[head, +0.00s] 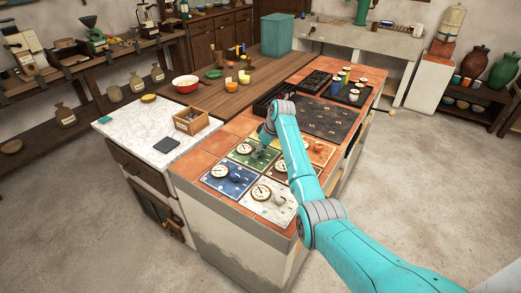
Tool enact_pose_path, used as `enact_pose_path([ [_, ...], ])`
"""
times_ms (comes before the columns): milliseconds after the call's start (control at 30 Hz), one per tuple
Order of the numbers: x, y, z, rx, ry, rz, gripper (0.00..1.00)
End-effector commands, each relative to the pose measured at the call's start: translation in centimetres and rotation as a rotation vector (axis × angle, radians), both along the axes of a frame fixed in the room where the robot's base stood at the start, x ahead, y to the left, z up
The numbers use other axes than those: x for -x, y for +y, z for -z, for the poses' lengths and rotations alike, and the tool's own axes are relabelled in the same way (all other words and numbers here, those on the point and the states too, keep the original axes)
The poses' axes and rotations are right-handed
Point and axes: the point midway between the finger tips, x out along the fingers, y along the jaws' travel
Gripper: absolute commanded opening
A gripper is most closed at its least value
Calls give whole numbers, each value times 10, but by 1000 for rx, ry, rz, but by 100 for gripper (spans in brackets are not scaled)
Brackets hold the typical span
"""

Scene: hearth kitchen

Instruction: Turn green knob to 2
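The green panel (240,159) lies on the tiled counter among several coloured panels, with a round white dial (245,149) on its left part. The dial's numbers are too small to read. My gripper (262,153) points down over the right part of the green panel, where the knob would be. The green knob is hidden or cannot be told apart from the gripper, so I cannot tell its setting or whether the fingers touch it. The fingers are too small and dark to show whether they are open or shut.
A blue panel (226,184) and a white panel (265,208) lie nearer the front edge. An orange panel (318,153) is to the right, and a dark red one is partly behind my arm. A wooden box (190,121) and a dark slab (166,145) are on the marble top.

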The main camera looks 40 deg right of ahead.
Motion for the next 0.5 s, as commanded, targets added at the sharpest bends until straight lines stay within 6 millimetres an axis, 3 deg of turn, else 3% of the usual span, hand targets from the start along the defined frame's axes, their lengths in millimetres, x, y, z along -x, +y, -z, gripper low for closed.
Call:
enact_pose_path([
  [267, 1, -1, -4, 0, -2, 0, 62],
  [500, 12, -6, -36, 2, -5, 2, 62],
])
